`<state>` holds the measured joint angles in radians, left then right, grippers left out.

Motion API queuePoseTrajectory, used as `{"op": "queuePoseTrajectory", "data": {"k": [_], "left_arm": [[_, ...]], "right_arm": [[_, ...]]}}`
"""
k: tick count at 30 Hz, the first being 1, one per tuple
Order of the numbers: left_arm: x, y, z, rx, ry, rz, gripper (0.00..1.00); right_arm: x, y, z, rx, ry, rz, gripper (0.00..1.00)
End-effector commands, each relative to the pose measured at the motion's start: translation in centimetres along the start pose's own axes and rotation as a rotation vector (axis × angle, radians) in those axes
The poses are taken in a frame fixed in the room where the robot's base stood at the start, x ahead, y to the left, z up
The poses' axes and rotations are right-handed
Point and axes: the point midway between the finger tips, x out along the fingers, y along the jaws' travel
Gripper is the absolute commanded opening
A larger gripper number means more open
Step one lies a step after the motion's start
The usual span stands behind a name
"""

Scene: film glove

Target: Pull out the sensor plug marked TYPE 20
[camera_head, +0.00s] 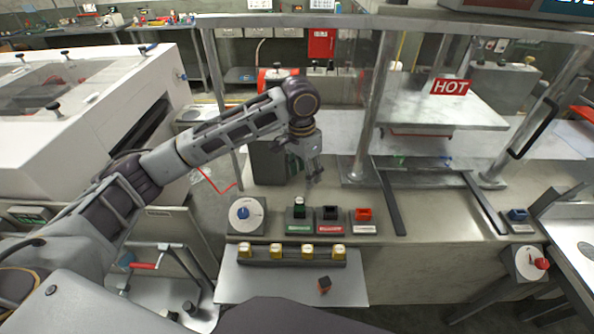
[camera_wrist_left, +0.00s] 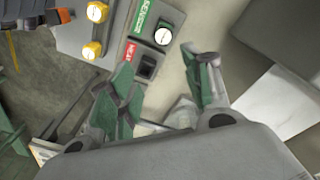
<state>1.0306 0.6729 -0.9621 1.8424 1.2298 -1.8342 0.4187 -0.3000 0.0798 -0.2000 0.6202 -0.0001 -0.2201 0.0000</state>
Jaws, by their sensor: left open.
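The sensor plug (camera_head: 299,210) has a pale round top and stands in a dark block behind a green label. In the left wrist view the plug (camera_wrist_left: 163,36) shows its round face beside the green SENSOR label (camera_wrist_left: 140,18); its type marking is too small to read. My left gripper (camera_head: 313,179) is open and empty, above and behind the plug, pointing down. In the left wrist view its green-padded fingers (camera_wrist_left: 154,72) are spread, with the plug beyond them and not between them. My right gripper is not in view.
A dial (camera_head: 245,214) is to the left. Several yellow-topped plugs (camera_head: 276,250) stand in a front rack. A small dark block (camera_head: 324,284) lies on the front shelf (camera_head: 350,289).

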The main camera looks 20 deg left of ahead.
Motion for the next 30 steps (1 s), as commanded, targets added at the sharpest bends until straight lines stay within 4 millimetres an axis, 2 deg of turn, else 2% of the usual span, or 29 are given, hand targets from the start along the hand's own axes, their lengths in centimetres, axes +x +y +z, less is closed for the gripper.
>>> {"op": "queuePoseTrajectory", "data": {"k": [18, 24, 30], "left_arm": [[-0.1, -0.9, 1.3, 0.609, -0.069, -0.019, 0.49], [-0.1, -0.9, 1.3, 0.712, -0.07, -0.016, 0.49], [-0.1, -0.9, 1.3, 0.728, -0.071, -0.015, 0.49]], "right_arm": [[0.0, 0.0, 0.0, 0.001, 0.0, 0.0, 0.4], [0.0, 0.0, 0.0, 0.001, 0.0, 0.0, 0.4], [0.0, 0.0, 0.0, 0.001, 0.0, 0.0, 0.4]]}}
